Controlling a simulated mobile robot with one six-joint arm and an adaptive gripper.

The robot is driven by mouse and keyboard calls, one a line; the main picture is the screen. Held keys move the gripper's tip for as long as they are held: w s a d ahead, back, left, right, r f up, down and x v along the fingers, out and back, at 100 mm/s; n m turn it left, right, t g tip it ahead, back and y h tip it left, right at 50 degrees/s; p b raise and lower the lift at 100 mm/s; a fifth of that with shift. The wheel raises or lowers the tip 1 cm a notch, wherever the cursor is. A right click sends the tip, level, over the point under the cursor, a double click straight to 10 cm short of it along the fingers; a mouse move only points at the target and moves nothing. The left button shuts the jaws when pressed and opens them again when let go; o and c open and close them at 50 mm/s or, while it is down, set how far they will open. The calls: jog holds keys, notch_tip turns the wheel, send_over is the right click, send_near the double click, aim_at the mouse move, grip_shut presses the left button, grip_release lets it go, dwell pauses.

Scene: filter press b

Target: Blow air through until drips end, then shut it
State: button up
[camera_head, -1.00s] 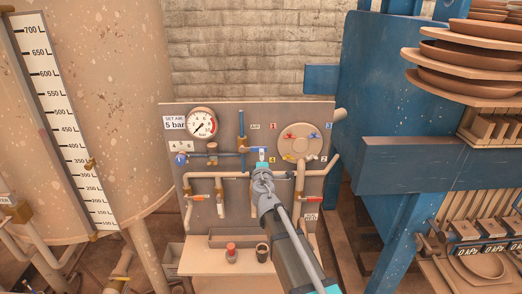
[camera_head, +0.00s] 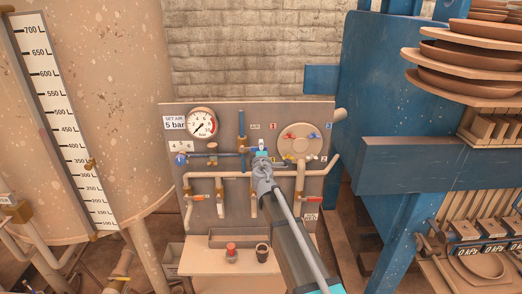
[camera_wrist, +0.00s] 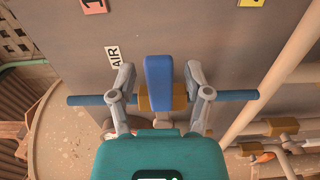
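The blue lever (camera_wrist: 158,82) of the air valve sits on a brass body (camera_wrist: 178,103) beside the AIR label (camera_wrist: 113,57). It lies across its blue pipe (camera_wrist: 236,95). My gripper (camera_wrist: 160,88) has one finger on each side of the lever, with gaps to both. In the head view my gripper (camera_head: 262,148) is at the panel and hides most of the lever. A round pressure gauge (camera_head: 202,123) is at the upper left of the panel, beside a 5 bar sign. Its exact reading is too small to tell. No drips can be made out.
A round plate (camera_head: 300,140) with coloured levers is close on the right. A red-topped item (camera_head: 231,253) and dark cup (camera_head: 263,252) stand on the shelf below. The blue press (camera_head: 385,110) is right.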

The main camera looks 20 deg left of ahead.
grip_shut()
